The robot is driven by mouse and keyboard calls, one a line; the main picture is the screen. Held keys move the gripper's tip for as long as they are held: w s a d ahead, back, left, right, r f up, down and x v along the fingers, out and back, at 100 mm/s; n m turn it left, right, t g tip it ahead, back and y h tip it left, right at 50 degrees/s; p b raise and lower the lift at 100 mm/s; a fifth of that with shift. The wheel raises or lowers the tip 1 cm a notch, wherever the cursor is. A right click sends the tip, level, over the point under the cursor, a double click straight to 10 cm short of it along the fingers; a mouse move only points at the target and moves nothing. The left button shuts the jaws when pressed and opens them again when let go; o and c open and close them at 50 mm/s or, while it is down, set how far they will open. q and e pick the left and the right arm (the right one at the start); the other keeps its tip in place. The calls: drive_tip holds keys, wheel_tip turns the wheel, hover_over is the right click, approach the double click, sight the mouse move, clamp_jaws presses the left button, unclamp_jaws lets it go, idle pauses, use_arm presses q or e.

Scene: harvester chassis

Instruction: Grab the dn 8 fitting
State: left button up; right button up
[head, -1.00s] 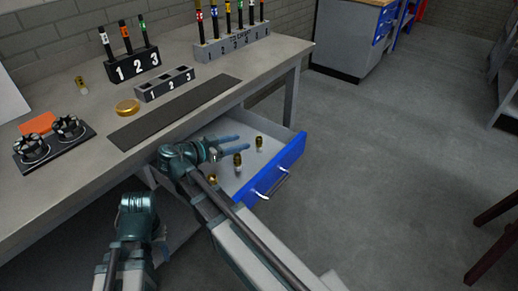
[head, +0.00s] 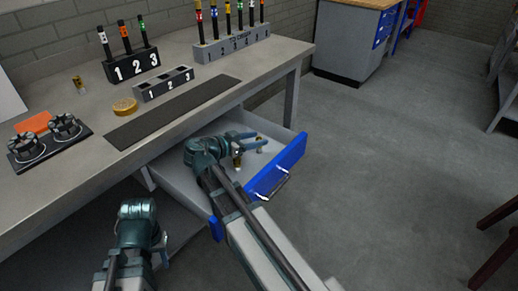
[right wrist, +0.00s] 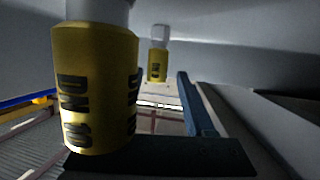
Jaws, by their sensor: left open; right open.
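My right gripper (head: 243,146) is open and low over the pulled-out drawer (head: 180,181). In the head view, two small brass-coloured fittings stand in the drawer: one (head: 237,161) close beside the fingers, one (head: 259,143) further back. In the right wrist view, a large yellow fitting marked DN 10 (right wrist: 95,85) stands close on the left and covers part of the gripper. A second yellow fitting (right wrist: 157,66) stands upright further off, left of the visible blue finger; its label is unreadable. I cannot tell which fitting is DN 8. My left gripper (head: 138,212) is open, beside the bench, its fingers hard to see.
Another small fitting (head: 78,84) stands on the bench (head: 70,185), near a gold disc (head: 125,106), an orange piece (head: 35,123) and numbered racks (head: 166,83). The blue drawer front (head: 285,163) with its handle bounds the drawer.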

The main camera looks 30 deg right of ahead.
clamp_jaws()
drive_tip(key=shift+r, duration=0.1)
idle(0.3)
wheel_tip(320, 180, up, 10)
drive_tip(key=p, duration=1)
